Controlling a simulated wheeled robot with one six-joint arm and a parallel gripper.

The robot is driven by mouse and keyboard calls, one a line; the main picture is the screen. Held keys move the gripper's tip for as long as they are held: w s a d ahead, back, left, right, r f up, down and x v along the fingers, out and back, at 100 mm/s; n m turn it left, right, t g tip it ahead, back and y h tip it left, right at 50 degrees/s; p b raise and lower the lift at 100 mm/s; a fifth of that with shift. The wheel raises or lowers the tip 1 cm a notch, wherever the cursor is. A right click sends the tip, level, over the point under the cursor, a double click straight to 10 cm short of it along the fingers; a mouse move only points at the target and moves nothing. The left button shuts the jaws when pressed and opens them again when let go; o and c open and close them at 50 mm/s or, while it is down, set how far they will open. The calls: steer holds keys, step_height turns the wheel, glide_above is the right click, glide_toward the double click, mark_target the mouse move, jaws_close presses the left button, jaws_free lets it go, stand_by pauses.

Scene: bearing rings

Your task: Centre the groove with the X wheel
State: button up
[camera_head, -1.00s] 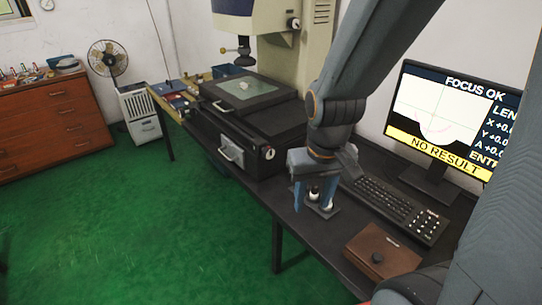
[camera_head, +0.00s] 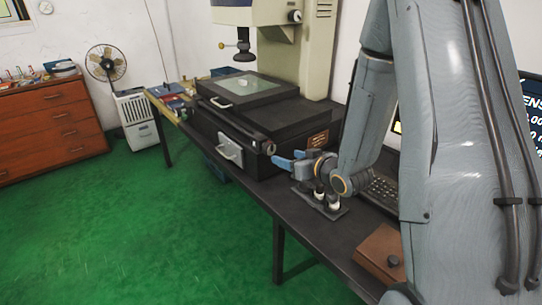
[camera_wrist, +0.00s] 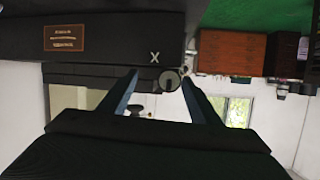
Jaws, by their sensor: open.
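The X wheel (camera_wrist: 169,80) is a round dark knob with a light rim, beside a white X on the machine's black base in the wrist view. In the head view, the wheel (camera_head: 269,148) sits at the base's near right corner. My gripper (camera_head: 277,163) is open just right of the wheel. In the wrist view its two blue fingers (camera_wrist: 160,78) point towards the wheel, which appears between their tips; contact cannot be told. A small pale ring (camera_head: 242,83) lies on the stage glass (camera_head: 262,91). My arm hides most of the monitor (camera_head: 534,105), so the groove's picture is hidden.
A plate with two small white-based posts (camera_head: 320,200) stands under my wrist. A keyboard (camera_head: 383,190) and a brown box with a knob (camera_head: 378,250) are on the dark bench to the right. The green floor (camera_head: 130,220) in front is clear.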

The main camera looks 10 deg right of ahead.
mark_target(272, 149)
steer(key=shift+w+a+t+y+b, duration=0.1)
steer(key=shift+w+a+t+y, duration=0.5)
steer(key=shift+w, duration=0.55)
steer(key=shift+w+a+t+y+b, duration=0.15)
steer(key=shift+w+a+t+y, duration=0.35)
steer(key=shift+w+a, duration=0.55)
steer(key=shift+w+a+t+y+b, duration=0.1)
steer(key=shift+w+a+t+y, duration=0.2)
steer(key=shift+w+a+y, duration=0.65)
steer(key=shift+w+d+h, duration=0.25)
steer(key=shift+d, duration=0.1)
steer(key=c, duration=1.1)
steer(key=shift+o, duration=0.2)
steer(key=shift+n, duration=0.3)
steer(key=shift+n+b, duration=1.35)
steer(key=shift+n, duration=1.65)
